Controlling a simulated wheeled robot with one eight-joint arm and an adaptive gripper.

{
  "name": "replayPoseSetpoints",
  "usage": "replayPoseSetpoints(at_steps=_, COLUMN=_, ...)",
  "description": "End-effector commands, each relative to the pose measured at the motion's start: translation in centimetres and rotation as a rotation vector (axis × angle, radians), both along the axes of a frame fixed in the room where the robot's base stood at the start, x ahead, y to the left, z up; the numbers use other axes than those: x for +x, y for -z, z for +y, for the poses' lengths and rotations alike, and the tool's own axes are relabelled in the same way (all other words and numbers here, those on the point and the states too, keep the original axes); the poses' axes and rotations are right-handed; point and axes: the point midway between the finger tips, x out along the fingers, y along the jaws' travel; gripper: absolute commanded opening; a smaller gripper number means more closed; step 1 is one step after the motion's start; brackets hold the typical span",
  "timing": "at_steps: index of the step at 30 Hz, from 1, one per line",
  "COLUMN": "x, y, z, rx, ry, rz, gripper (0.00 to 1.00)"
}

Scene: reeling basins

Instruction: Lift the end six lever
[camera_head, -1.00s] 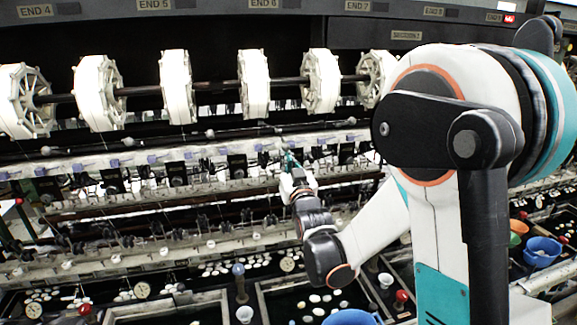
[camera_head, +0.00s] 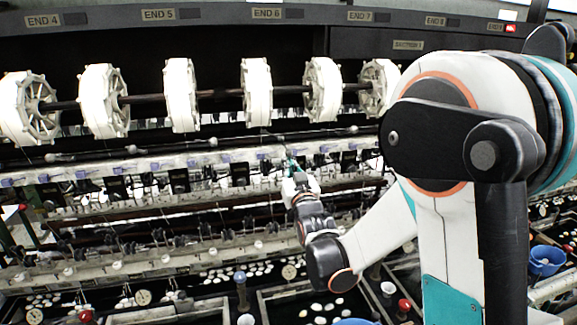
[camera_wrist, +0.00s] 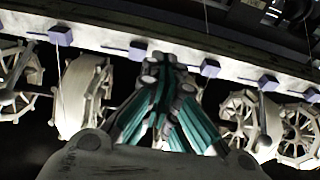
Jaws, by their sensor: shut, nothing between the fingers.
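The END 6 sign (camera_head: 267,13) is on the top panel, above a white reel (camera_head: 257,92). A row of small purple-blue blocks runs along a pale rail below the reels; I cannot tell whether these are the levers. My gripper (camera_head: 292,168), teal and grey, is at this rail, right of the END 6 sign. In the wrist view my gripper (camera_wrist: 166,72) is shut and empty. Its tips appear between one purple block (camera_wrist: 138,50) and another (camera_wrist: 210,68). I cannot tell whether they touch the rail. The end six lever is not clearly identifiable.
More white reels (camera_head: 181,95) hang on a dark shaft (camera_head: 215,93) above the rail. Below are a lower machine rail (camera_head: 130,262) and dark basins with pale cocoons (camera_head: 320,308). A blue bowl (camera_head: 546,260) stands at right, beyond my arm.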

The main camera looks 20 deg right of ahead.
Motion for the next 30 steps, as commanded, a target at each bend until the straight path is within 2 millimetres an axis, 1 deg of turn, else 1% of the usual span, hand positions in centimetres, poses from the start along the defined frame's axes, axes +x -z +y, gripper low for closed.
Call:
replayPoseSetpoints(at_steps=5, x=0.0, y=-0.3, z=0.0, rx=0.000, ry=0.000, rz=0.000, gripper=0.00)
replayPoseSetpoints(at_steps=15, x=-0.2, y=-2.1, z=0.0, rx=0.000, ry=0.000, rz=0.000, gripper=0.00)
replayPoseSetpoints(at_steps=25, x=-0.2, y=-2.0, z=0.0, rx=0.000, ry=0.000, rz=0.000, gripper=0.00)
replayPoseSetpoints(at_steps=30, x=-0.2, y=-1.4, z=0.0, rx=0.000, ry=0.000, rz=0.000, gripper=0.00)
